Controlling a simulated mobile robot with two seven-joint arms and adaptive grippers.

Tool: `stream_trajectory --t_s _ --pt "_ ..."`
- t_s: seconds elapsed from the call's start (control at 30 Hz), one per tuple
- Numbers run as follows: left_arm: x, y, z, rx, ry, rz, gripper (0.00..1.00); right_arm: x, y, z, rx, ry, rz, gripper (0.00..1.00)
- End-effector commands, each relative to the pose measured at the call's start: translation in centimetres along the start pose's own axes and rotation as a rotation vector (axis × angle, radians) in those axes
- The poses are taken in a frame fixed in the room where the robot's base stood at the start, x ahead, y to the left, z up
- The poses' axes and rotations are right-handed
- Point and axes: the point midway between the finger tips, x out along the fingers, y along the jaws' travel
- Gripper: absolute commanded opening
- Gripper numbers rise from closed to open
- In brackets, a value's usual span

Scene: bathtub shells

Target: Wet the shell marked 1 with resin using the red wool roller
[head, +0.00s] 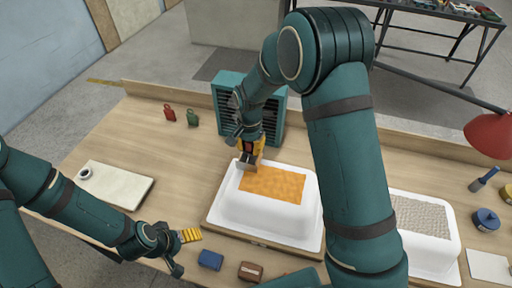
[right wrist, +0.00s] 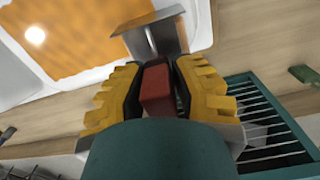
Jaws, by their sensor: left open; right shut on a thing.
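A white shell (head: 265,222) sits at the middle of the bench with an orange patch (head: 272,184) on its top. A second white shell (head: 432,258) at the right carries a grey textured mat (head: 422,217). I cannot read a number on either shell. My right gripper (head: 250,150) is shut on a red-handled tool (right wrist: 156,92) with a grey metal plate (right wrist: 155,38), at the far left corner of the middle shell. I see no wool sleeve on it, and cannot tell whether it touches the shell. My left gripper (head: 182,247) is open and empty over the bench's front.
A teal louvred box (head: 230,82) stands behind the middle shell. A red item (head: 169,112) and a green item (head: 192,118) stand to its left. A pale board (head: 118,186) lies at left. Blue (head: 210,260) and brown (head: 250,271) blocks lie in front. A red lamp (head: 490,135) overhangs the right.

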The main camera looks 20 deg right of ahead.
Motion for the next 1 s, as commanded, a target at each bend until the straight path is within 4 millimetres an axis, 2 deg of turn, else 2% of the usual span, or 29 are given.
stream_trajectory --t_s 0.2,0.53,1.0 --pt "-0.1 0.0 0.0 0.0 0.0 0.0 0.8 0.0 -1.3 0.2 0.0 -0.001 0.001 0.0" --pt "-0.2 0.1 0.0 0.0 0.0 0.0 0.8 -0.2 -1.3 0.2 0.0 0.0 0.001 0.0" --pt "-2.2 0.8 -0.3 0.0 0.0 0.0 0.8 -4.1 -1.4 0.3 0.0 0.001 -0.001 0.0"
